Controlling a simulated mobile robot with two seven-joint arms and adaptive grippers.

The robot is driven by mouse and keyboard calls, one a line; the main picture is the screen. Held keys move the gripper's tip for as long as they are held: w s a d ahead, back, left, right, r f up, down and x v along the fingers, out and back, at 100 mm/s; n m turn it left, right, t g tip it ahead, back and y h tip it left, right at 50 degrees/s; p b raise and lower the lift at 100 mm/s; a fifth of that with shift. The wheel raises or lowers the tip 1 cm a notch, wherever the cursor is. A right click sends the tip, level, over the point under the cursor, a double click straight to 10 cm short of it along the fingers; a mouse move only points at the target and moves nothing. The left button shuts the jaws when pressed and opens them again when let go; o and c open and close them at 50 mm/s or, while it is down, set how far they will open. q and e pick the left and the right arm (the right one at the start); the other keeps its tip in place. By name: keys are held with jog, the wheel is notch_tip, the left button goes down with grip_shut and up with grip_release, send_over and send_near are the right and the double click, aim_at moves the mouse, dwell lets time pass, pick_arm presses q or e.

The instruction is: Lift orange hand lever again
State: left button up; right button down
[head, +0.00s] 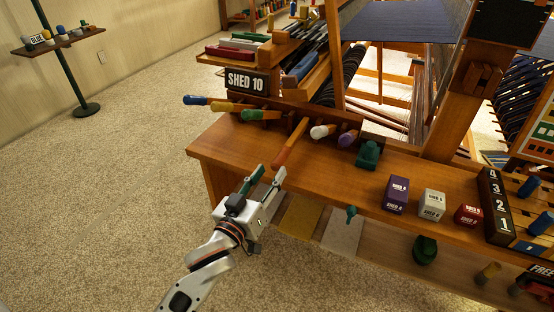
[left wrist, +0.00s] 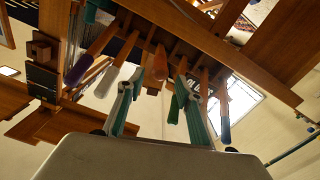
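The orange hand lever (head: 288,147) sticks out over the front edge of the wooden bench, among a row of coloured levers. It sits at a different angle from its neighbours. In the left wrist view the orange lever (left wrist: 160,64) points toward the camera, in line with the gap between my fingers. My left gripper (head: 267,178) is open and empty, just off the orange tip in the head view, with its green-padded fingers spread. The left wrist view also shows my left gripper (left wrist: 158,100). I see no contact with the lever. My right gripper is out of view.
Blue (head: 197,100), yellow (head: 224,106) and green (head: 260,115) levers lie left of the orange one; white (head: 322,131) and purple (head: 347,139) lie right. Labelled blocks (head: 396,194) sit on the bench at right.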

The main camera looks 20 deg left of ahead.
aim_at(280, 159)
pick_arm(q)
jog(key=w, duration=0.2)
jog(key=w+b, duration=0.1)
jog(key=w, duration=0.2)
jog(key=shift+w+d+f, duration=0.15)
jog(key=shift+w+f, duration=0.05)
jog(key=shift+w, duration=0.15)
jog(key=shift+w+r, duration=0.15)
jog(key=shift+w, duration=0.6)
grip_shut()
